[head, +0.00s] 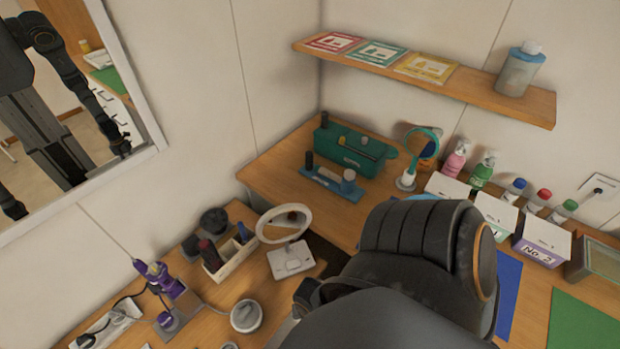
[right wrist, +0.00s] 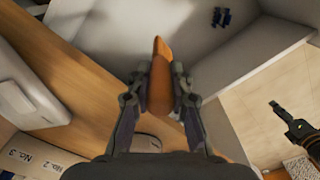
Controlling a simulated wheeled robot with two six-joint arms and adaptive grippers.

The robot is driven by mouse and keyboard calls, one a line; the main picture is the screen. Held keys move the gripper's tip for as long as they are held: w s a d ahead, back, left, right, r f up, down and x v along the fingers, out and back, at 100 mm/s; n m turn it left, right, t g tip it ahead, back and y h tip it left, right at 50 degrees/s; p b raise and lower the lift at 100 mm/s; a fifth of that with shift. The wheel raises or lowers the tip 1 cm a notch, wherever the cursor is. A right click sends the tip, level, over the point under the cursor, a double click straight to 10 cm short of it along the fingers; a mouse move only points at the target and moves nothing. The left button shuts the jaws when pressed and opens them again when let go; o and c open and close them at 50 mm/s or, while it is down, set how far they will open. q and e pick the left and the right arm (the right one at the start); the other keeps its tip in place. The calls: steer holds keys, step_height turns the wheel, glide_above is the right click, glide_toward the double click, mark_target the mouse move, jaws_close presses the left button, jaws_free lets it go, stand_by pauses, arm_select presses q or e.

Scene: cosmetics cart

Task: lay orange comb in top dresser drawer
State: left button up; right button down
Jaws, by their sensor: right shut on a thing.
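The orange comb (right wrist: 160,78) is held between the fingertips of my right gripper (right wrist: 160,88), which shows in the right wrist view. The comb points away from the wrist, seen nearly end-on. Beyond it is a pale grey, open drawer-like space (right wrist: 185,45) with a light wall (right wrist: 270,68) along its near right side. The comb appears above it, but I cannot tell the height. In the head view my dark right arm covers the drawer area, the comb and the gripper. A dark arm end, probably my left gripper (right wrist: 290,118), shows at the right wrist view's right edge; its jaws are unclear.
Small dark blue items (right wrist: 221,17) lie in the grey space. A wooden counter edge (right wrist: 85,70) runs along its left. In the head view, white boxes (head: 541,240), bottles (head: 482,171) and a teal case (head: 350,150) stand on the counter, and a ring mirror (head: 284,223) stands left.

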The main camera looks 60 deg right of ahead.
steer(key=shift+f+b, duration=1.9)
steer(key=shift+f, duration=1.75)
steer(key=shift+f+b, duration=1.55)
steer(key=shift+f, duration=0.95)
steer(key=c, duration=1.1)
jaws_free()
steer(key=shift+c, duration=0.2)
step_height(320, 180, up, 12)
steer(key=shift+f, duration=0.15)
steer(key=shift+r, duration=0.2)
